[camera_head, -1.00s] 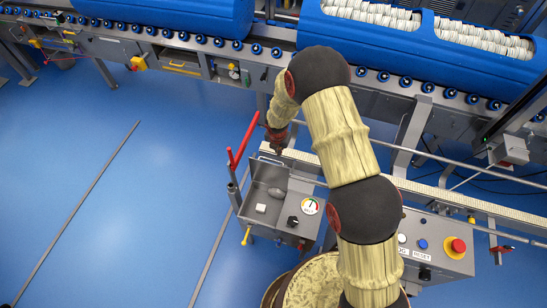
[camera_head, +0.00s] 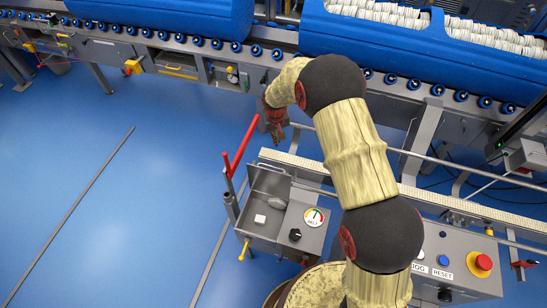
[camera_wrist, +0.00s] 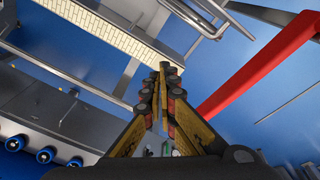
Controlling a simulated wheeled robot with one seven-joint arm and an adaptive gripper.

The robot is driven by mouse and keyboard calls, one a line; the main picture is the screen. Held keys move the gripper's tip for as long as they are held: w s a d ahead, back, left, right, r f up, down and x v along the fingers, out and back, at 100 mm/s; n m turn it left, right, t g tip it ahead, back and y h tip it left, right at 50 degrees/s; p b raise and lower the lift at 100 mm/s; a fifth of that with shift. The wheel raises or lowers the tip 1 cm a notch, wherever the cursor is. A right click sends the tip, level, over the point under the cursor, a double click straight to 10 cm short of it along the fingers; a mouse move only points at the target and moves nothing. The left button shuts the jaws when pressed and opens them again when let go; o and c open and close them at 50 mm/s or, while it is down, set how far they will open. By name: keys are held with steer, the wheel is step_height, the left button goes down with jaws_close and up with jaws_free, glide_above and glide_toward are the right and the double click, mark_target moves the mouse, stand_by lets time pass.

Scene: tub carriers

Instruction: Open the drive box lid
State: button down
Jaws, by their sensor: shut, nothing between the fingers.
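The grey drive box (camera_head: 262,244) stands below the middle of the head view, with a dial and a black knob on its right part. Its left part looks like an open compartment with a white block (camera_head: 260,219) in it. A grey panel with a handle loop (camera_head: 270,178), seemingly the lid, stands raised at the back of this compartment. My gripper (camera_head: 277,136) is above and behind the panel, apart from it in the picture. In the wrist view my gripper (camera_wrist: 163,76) has its fingers together, with nothing between them.
A red lever (camera_head: 240,148) rises at the box's left, close to my gripper; it also shows in the wrist view (camera_wrist: 262,66). A cream conveyor belt (camera_head: 300,162) and rail run behind the box. A control panel (camera_head: 455,262) stands at right. Blue floor is free at left.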

steer(key=s+a+f+m+b, duration=0.1)
steer(key=s+f+m, duration=0.2)
steer(key=f+m, duration=0.4)
steer(key=shift+s+f+g, duration=0.15)
steer(key=shift+f+g, duration=0.15)
steer(key=shift+f, duration=0.7)
steer(key=shift+a, duration=0.1)
steer(key=s, duration=0.1)
steer(key=s+a, duration=0.1)
steer(key=s+r, duration=0.1)
steer(key=shift+s+a, duration=0.25)
steer(key=shift+s, duration=0.15)
step_height(320, 180, up, 12)
steer(key=s, duration=0.1)
steer(key=shift+s+a, duration=0.15)
steer(key=shift+a, duration=0.15)
stand_by(0.3)
